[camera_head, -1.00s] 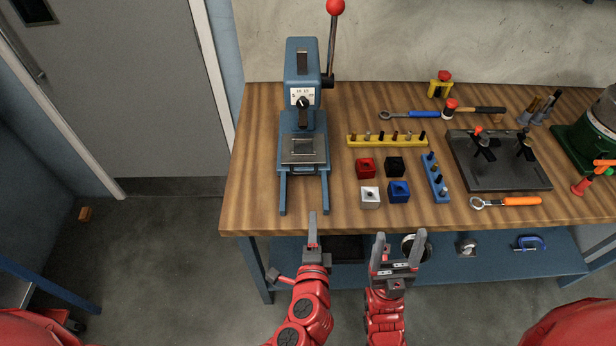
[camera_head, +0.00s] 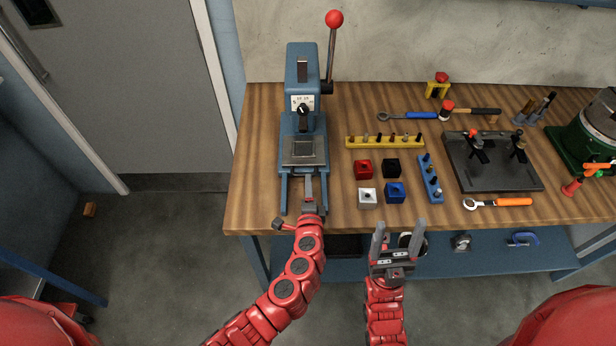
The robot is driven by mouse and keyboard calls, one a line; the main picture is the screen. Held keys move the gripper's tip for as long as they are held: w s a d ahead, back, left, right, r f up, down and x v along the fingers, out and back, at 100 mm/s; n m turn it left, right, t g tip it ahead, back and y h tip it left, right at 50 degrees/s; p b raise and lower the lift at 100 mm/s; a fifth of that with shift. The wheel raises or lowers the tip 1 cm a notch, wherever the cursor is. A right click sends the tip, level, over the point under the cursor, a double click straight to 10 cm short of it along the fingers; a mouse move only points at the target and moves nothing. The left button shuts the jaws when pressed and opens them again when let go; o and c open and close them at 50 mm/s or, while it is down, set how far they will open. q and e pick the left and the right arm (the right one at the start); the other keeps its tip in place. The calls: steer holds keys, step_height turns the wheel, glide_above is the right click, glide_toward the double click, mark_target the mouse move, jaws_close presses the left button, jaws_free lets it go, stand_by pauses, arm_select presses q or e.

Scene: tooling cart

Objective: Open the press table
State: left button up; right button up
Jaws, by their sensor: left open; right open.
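The blue press (camera_head: 303,70) stands at the left of the wooden bench, with a red-knobbed lever (camera_head: 334,20) raised at its right side. Its press table (camera_head: 304,150) is a grey metal plate low at the front, between two blue rails. My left gripper (camera_head: 316,186) is open at the front of the press, between the rails and just short of the plate. It is seen nearly edge-on, so I cannot tell whether it touches anything. My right gripper (camera_head: 398,230) is open and empty in front of the bench edge, fingers pointing forward.
Right of the press are a yellow rack (camera_head: 384,141), a blue rack (camera_head: 430,178) and small blocks, among them a red block (camera_head: 363,168) and a blue block (camera_head: 395,192). A dark fixture plate (camera_head: 500,177) lies further right. A lower blue shelf (camera_head: 480,262) runs beneath.

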arm_select(q)
steer(key=shift+x, duration=1.7)
steer(key=shift+f, duration=0.1)
jaws_close()
steer(key=shift+s, duration=0.1)
